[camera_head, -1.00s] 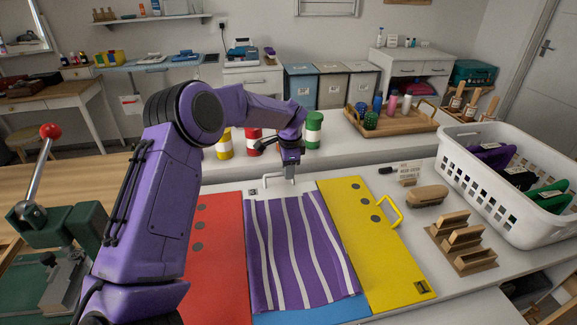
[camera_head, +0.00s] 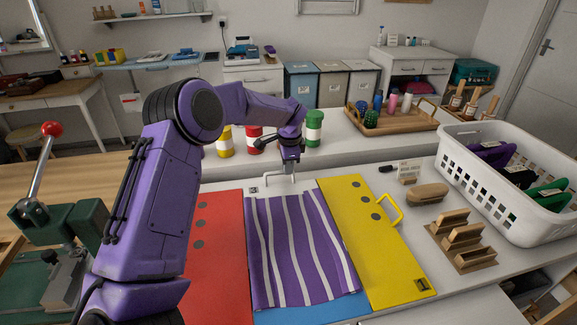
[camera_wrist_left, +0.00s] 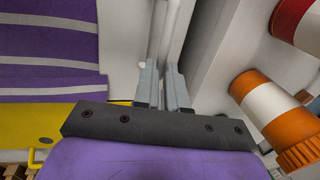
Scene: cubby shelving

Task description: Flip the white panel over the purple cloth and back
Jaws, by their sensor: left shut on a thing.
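The purple cloth (camera_head: 280,250) with white stripes lies flat on a blue panel (camera_head: 315,312), between a red panel (camera_head: 222,255) and a yellow panel (camera_head: 375,240). A strip of the white panel (camera_head: 268,188) shows at the cloth's far edge. It is hard to tell from the white counter. My left gripper (camera_head: 289,171) is at this far edge, shut on the panel's white handle. In the left wrist view my left gripper (camera_wrist_left: 165,80) has both fingers around the white handle bar (camera_wrist_left: 166,35), with the cloth (camera_wrist_left: 45,45) at left. My right gripper is not in view.
Red, yellow and green cans (camera_head: 314,128) stand beyond my left gripper. At right are a white basket (camera_head: 470,180), a wooden rack (camera_head: 462,240) and a brush (camera_head: 428,193). A green press with a red-knobbed lever (camera_head: 52,129) stands at left.

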